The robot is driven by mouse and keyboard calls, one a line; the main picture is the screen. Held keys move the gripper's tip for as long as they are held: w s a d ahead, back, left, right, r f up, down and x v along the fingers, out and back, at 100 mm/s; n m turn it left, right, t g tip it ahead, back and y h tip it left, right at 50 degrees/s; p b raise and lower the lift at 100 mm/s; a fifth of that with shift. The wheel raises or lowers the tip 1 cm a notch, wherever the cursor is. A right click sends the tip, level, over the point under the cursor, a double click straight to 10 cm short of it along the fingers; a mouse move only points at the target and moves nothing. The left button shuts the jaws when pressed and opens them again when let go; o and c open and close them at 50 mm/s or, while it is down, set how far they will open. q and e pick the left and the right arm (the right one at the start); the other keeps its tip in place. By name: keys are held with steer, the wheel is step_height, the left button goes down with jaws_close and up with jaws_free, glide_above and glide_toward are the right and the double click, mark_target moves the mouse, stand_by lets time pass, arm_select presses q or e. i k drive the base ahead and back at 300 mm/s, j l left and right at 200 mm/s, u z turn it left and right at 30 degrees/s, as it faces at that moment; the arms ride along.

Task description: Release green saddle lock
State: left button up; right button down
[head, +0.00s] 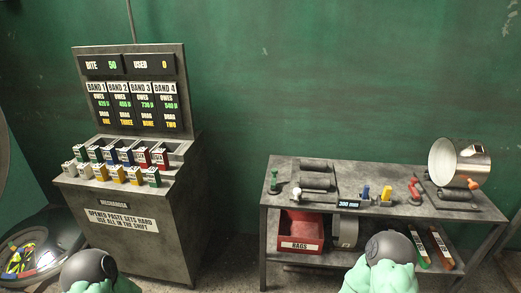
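A small upright green piece (274,182) stands at the left end of the grey workbench (350,212), beside a dark fixture with rollers (315,182). It may be the green saddle lock, but it is too small to tell its state. A white knob (297,193) sits at the fixture's front left. Rounded dark and green parts of my arms show at the bottom edge. Neither gripper is in view.
The bench also holds a display (348,204), a blue piece (365,192), a yellow piece (386,194), a red-handled piece (415,190) and a metal drum (458,162). A red rags bin (300,244) sits below. A dispenser cabinet (140,215) stands left; floor between is clear.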

mark_target(275, 171)
steer(key=i+u, duration=0.15)
steer(key=i, duration=0.3)
steer(key=i+l+u, duration=0.15)
steer(key=i, duration=0.3)
steer(key=i+l+u, duration=0.15)
steer(key=i, duration=0.35)
steer(key=i+l+u, duration=0.15)
steer(key=i, duration=0.3)
